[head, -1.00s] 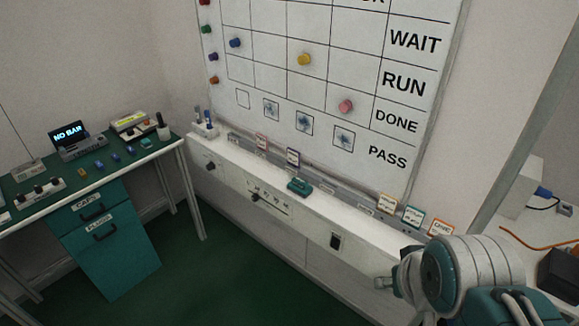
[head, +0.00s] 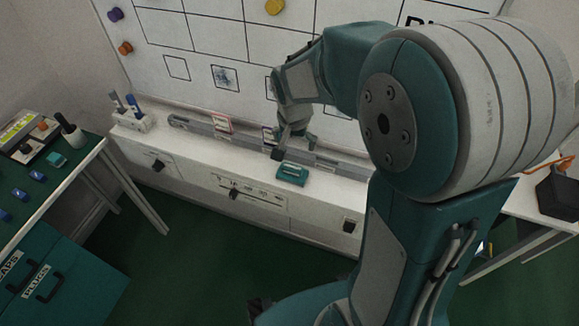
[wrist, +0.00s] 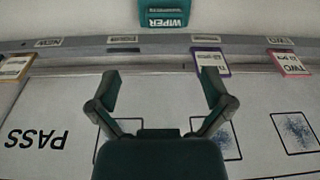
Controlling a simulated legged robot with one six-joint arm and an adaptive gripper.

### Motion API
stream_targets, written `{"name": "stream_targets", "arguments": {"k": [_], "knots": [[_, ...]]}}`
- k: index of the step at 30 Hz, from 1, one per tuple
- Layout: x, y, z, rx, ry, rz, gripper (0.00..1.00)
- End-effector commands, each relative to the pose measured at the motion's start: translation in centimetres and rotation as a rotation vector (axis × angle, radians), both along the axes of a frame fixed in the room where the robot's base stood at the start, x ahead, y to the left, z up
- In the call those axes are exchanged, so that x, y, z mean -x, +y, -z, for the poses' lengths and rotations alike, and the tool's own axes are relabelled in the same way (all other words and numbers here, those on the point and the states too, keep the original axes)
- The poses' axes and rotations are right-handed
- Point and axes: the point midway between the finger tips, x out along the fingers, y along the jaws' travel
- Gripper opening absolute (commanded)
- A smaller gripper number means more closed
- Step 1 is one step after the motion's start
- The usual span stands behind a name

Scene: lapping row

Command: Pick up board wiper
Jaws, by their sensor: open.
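The board wiper (head: 291,174) is a teal block lying on the white ledge below the whiteboard. In the wrist view the wiper (wrist: 164,14), marked "WIPER", shows at the top centre, partly cut off by the frame edge. My gripper (head: 288,148) is just behind and above the wiper in the head view, close to the board. In the wrist view my gripper (wrist: 160,88) is open and empty, its two fingers spread and pointing toward the wiper, with a gap between them and it.
A grey rail (head: 196,127) with small cards runs along the board's foot, behind the wiper. A pen holder (head: 134,120) stands at the ledge's left end. A green-topped bench (head: 70,175) is at the left. The ledge left of the wiper is largely clear.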

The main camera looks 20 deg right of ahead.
Motion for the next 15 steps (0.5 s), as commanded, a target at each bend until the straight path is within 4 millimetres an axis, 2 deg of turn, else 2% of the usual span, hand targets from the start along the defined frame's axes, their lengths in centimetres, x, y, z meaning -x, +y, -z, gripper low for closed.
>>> {"name": "stream_targets", "arguments": {"k": [1,4,8,15], "knots": [[-0.5,0.1,1.1,0.0,0.016,0.018,1.0],[-1.1,0.1,2.2,0.0,0.028,0.047,1.0],[-1.5,0.2,3.4,0.001,0.035,0.058,1.0],[-1.8,0.2,7.2,0.004,0.036,0.057,1.0]]}}
